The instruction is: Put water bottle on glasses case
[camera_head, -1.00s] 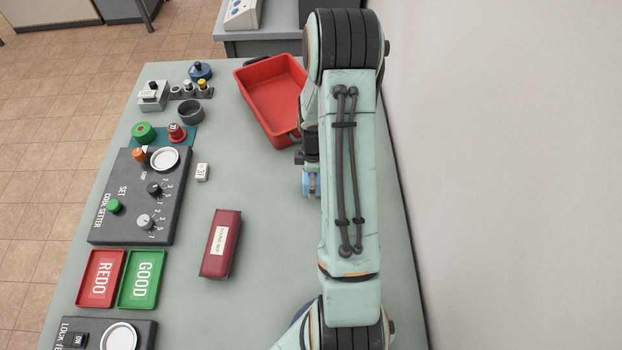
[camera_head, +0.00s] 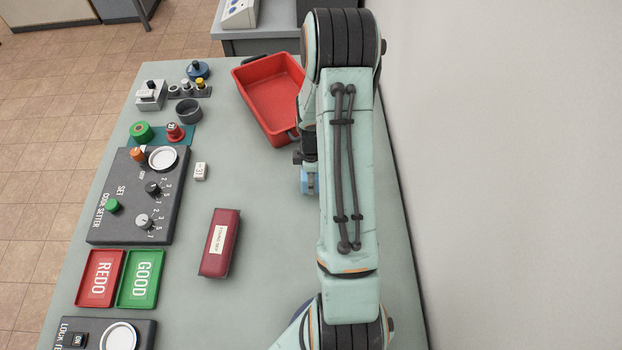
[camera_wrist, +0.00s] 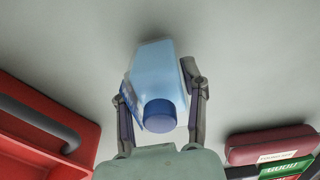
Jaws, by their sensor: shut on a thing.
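The water bottle (camera_wrist: 155,75) is light blue with a darker blue cap, seen cap-first between the fingers in the wrist view. My gripper (camera_wrist: 160,100) is shut on it, with a finger on each side. In the head view only a small blue part of the bottle (camera_head: 308,182) shows at the left edge of my arm; the rest is hidden. The glasses case (camera_head: 220,243) is a dark red closed box with a white label, lying on the table left of my arm. It also shows at the right of the wrist view (camera_wrist: 268,143), apart from the bottle.
A red bin (camera_head: 270,98) stands on the table (camera_head: 265,190) beyond the case. Control panels (camera_head: 140,195), a red tray (camera_head: 100,278) and a green tray (camera_head: 141,278) line the left side. A small white block (camera_head: 200,171) lies between. The table around the case is mostly clear.

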